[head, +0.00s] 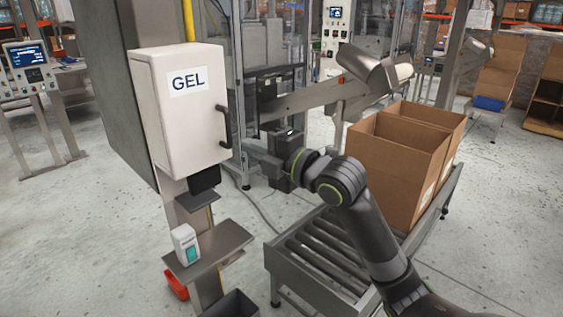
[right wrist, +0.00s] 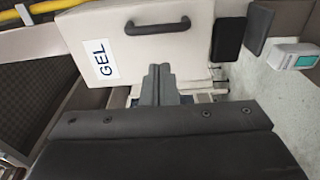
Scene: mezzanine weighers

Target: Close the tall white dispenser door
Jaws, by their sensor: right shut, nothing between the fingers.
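The tall white dispenser (head: 190,118), labelled GEL, is mounted on a post at the left of the head view. Its white door carries a dark bar handle (head: 225,127) at the right edge. The door looks shut or nearly so; I cannot tell whether a small gap is left. In the right wrist view the GEL door (right wrist: 140,50) lies just beyond my fingers, with its handle (right wrist: 157,26) at the top. My right gripper (head: 246,154) is shut and empty, beside the door's right edge below the handle. Contact with the door is unclear. My left gripper is out of view.
A roller conveyor (head: 320,255) with open cardboard boxes (head: 395,165) stands to the right. A red bin (head: 176,284) is under the shelf. Grey floor is free at the left.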

